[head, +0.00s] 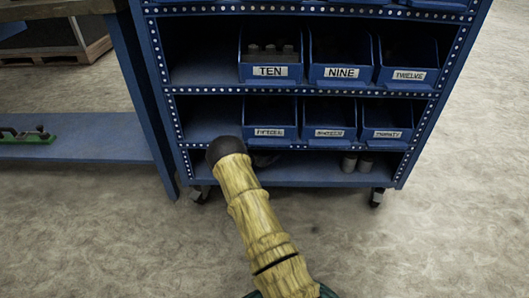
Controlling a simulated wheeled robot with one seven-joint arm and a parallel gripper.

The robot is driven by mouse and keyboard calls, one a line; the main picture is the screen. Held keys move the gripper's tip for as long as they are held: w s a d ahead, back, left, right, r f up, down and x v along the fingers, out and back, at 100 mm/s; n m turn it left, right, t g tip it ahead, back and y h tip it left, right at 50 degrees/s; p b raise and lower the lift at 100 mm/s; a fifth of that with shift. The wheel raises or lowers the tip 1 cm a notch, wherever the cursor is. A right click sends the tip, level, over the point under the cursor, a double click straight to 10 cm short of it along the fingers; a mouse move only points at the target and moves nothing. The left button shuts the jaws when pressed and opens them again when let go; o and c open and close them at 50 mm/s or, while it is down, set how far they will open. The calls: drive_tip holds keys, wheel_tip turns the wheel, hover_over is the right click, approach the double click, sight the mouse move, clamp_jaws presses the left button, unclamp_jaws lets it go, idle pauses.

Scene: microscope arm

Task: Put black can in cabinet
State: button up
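The cabinet (290,183) is a blue open shelf unit on wheels, with labelled blue bins on its upper shelves and an open bottom shelf. My yellow arm reaches up from the bottom of the head view to the left part of the lower shelves. My gripper (225,149) is at the arm's dark, rounded end, in front of the bottom shelf. Its fingers cannot be made out. A dark shape (265,158) lies just right of the arm's end, too shadowed to identify. I cannot pick out a black can for certain.
Two small grey cylinders (357,163) stand at the right of the bottom shelf. The TEN bin (270,72) holds several grey cylinders. The left ends of the upper shelves are bare. A blue bench (75,140) with a green item (27,138) stands at left. Floor is clear at right.

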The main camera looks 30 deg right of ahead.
drive_tip(key=shift+a, duration=0.15)
drive_tip(key=shift+r, duration=0.2)
drive_tip(key=p+v, duration=0.4)
drive_tip(key=v, duration=0.2)
drive_tip(key=shift+w+a+r+p, duration=0.1)
drive_tip(key=shift+a+r+p, duration=0.1)
drive_tip(key=shift+p, duration=0.15)
drive_tip(key=shift+s+a, duration=0.3)
drive_tip(key=shift+a, duration=0.25)
